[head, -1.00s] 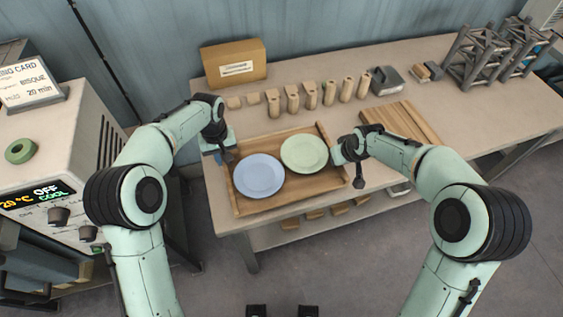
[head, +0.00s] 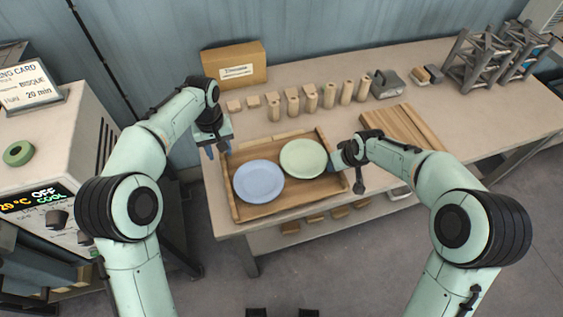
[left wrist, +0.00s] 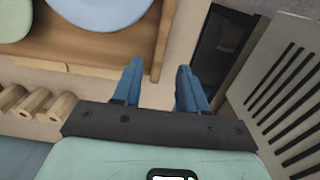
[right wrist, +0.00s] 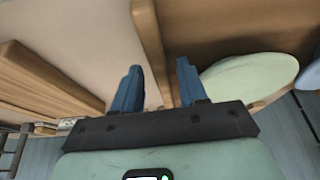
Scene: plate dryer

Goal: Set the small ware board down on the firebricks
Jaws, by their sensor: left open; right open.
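The small ware board (head: 240,208) is a wooden tray with raised rims on the table. It carries a blue plate (head: 259,182) and a pale green plate (head: 303,158). My left gripper (head: 218,150) is open and empty above the board's back left corner. In the left wrist view its fingers (left wrist: 157,88) are apart near the rim's end. My right gripper (head: 349,168) is at the right rim. In the right wrist view its open fingers (right wrist: 158,88) stand on either side of the rim (right wrist: 149,40). I cannot tell whether firebricks lie under the board.
Several tan posts (head: 311,98) and small blocks stand behind the board. A slatted wooden board (head: 405,128) lies to the right. A cardboard box (head: 235,65) stands at the back. The kiln (head: 85,145) is at the left. Several blocks (head: 290,228) sit on the lower shelf.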

